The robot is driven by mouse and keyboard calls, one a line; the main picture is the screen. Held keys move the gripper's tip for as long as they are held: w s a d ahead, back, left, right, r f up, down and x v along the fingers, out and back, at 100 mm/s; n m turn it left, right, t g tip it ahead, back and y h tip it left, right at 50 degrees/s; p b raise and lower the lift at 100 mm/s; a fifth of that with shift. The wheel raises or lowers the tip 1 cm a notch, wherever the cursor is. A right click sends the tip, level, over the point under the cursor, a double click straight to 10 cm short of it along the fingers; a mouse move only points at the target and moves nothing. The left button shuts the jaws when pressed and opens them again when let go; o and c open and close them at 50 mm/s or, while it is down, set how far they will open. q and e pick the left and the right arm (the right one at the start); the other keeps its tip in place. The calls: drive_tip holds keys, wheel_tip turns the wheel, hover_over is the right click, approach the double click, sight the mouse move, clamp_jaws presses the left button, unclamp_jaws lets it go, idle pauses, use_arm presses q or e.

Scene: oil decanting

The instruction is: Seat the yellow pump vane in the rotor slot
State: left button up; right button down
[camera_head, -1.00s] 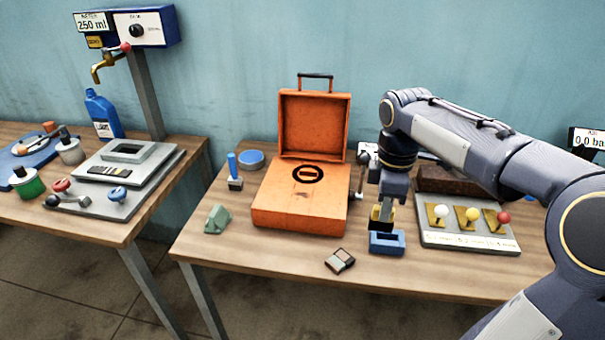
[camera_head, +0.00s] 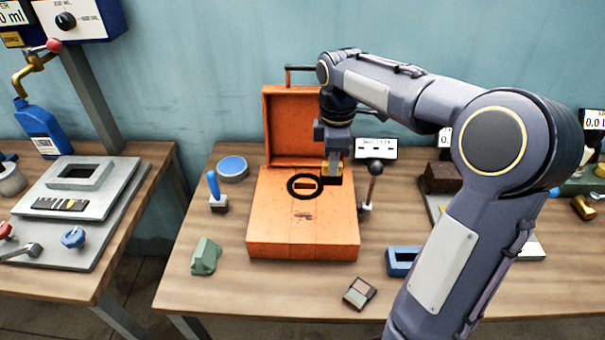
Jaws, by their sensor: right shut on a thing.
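The orange pump case (camera_head: 302,225) stands open on the table, its lid raised at the back. A black ring (camera_head: 292,189) lies on its top face, with a dark slot (camera_head: 304,184) inside it; I take this to be the rotor. My right gripper (camera_head: 332,176) is shut just right of the ring, over the back right of the case. A small yellow piece (camera_head: 333,167), which I take for the pump vane, shows at its fingers, mostly hidden. I cannot tell whether it touches the case. My left gripper is out of view.
The blue open holder (camera_head: 402,261) stands right of the case, partly behind my right arm. A dark-knobbed lever (camera_head: 373,185) stands close to the case's right side. A green block (camera_head: 205,256), a blue-handled tool (camera_head: 215,192) and a small grey-black block (camera_head: 359,293) lie around it.

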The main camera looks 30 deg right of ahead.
drive_tip(key=w+f, duration=0.3)
drive_tip(key=w+a+f+p, duration=0.1)
drive_tip(key=w+f, duration=0.2)
drive_tip(key=f, duration=0.1)
drive_tip(key=w+f, duration=0.3)
drive_tip(key=f, duration=0.1)
drive_tip(key=shift+w+a+p, duration=0.1)
drive_tip(key=shift+a+p, duration=0.2)
drive_tip(key=shift+p, duration=0.1)
drive_tip(key=shift+f, duration=0.15)
drive_tip(key=c, duration=1.4)
unclamp_jaws()
drive_tip(key=shift+o, duration=0.2)
